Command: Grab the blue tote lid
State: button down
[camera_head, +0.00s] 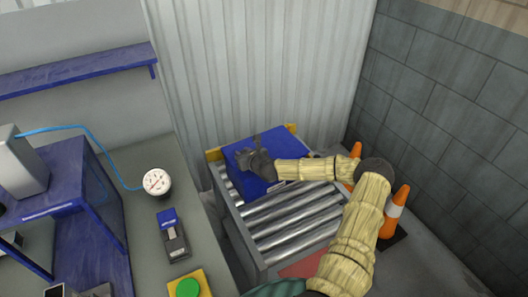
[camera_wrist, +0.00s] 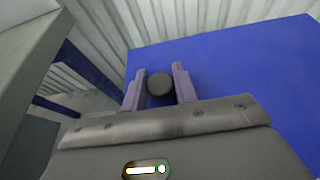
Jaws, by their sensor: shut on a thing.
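The blue tote lid (camera_head: 284,145) is at the far end of the roller table, against the corrugated wall. In the wrist view the lid's flat blue top (camera_wrist: 240,68) fills the right side. My gripper (camera_head: 243,158) is over the lid's left part. In the wrist view its two fingers (camera_wrist: 160,86) stand on either side of a dark round knob (camera_wrist: 159,84) and are shut on it. The knob appears to sit on the lid near its edge. What lies under the lid is hidden.
The roller table (camera_head: 300,215) runs toward me, its rollers bare in front of the lid. Orange cones (camera_head: 396,212) stand to its right by the block wall. On the left, a grey bench (camera_head: 140,215) holds a gauge (camera_head: 157,182), a blue-and-black device (camera_head: 173,238) and a green button (camera_head: 187,288).

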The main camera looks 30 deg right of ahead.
notch_tip(320, 180, up, 10)
jog(key=shift+r, duration=0.1)
dwell(0.5)
dwell(0.6)
